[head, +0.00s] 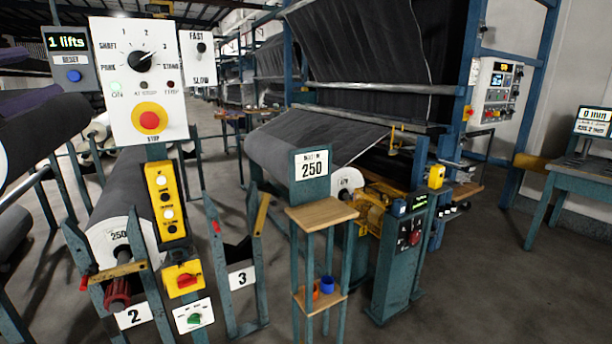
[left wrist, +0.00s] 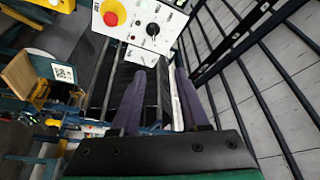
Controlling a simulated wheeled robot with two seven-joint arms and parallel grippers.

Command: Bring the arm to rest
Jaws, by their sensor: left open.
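My left gripper (left wrist: 161,75) shows in the left wrist view, with its two dark purplish fingers standing apart above a black mounting plate. It is open and I see nothing held between the fingers. Beyond the fingertips is the white control panel (left wrist: 142,22), with a red button on a yellow ring and a black dial. I cannot make out the left gripper clearly in the head view. My right gripper is in neither view.
In the head view the control panel (head: 140,75) stands close at the left, above a yellow button box (head: 166,200). A grey roll (head: 120,215) lies behind it. A small wooden-topped stand (head: 320,215) is at centre. Floor (head: 480,270) is clear at right.

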